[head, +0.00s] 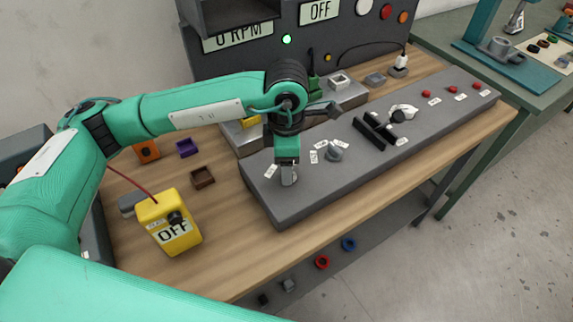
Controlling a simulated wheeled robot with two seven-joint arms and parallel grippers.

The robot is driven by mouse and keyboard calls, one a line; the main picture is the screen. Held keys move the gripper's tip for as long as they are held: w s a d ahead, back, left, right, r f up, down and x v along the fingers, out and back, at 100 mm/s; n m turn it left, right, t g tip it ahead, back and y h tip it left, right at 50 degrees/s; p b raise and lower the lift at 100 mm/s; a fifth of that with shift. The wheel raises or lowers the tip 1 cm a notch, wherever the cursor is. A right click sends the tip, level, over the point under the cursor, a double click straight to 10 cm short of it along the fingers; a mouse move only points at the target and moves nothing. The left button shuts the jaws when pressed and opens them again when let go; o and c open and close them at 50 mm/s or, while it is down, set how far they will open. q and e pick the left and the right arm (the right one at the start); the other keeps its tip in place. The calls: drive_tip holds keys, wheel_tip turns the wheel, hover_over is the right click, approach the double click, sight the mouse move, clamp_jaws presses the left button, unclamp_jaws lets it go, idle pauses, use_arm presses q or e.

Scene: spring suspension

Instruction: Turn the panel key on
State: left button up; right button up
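My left arm reaches in from the left, and my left gripper (289,180) points down at the left end of the long grey panel (345,178). Its tips are at or just above the panel's top, beside a small white label (271,171). I cannot make out the panel key: the gripper covers that spot, and I cannot tell whether its fingers are open or closed on anything. A grey rotary knob (333,152) with white labels around it sits to the right of the gripper. My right gripper is not in view.
A yellow box (168,222) reading "OFF" stands on the wooden table at left, near small purple (187,148) and brown (203,177) trays. Black-and-white fittings (403,113) and red buttons (453,88) are farther right on the panel. Behind, a dark console shows an "OFF" display (319,11).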

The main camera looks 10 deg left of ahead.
use_arm(q)
wheel_tip(320, 180, up, 12)
drive_tip(key=b, duration=0.1)
drive_tip(key=shift+b, duration=0.3)
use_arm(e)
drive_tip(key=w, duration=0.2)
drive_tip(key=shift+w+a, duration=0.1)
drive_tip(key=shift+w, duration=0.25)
use_arm(q)
drive_tip(key=shift+f, duration=0.1)
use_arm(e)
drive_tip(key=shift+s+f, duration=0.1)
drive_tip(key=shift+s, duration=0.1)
use_arm(q)
drive_tip(key=shift+s, duration=0.1)
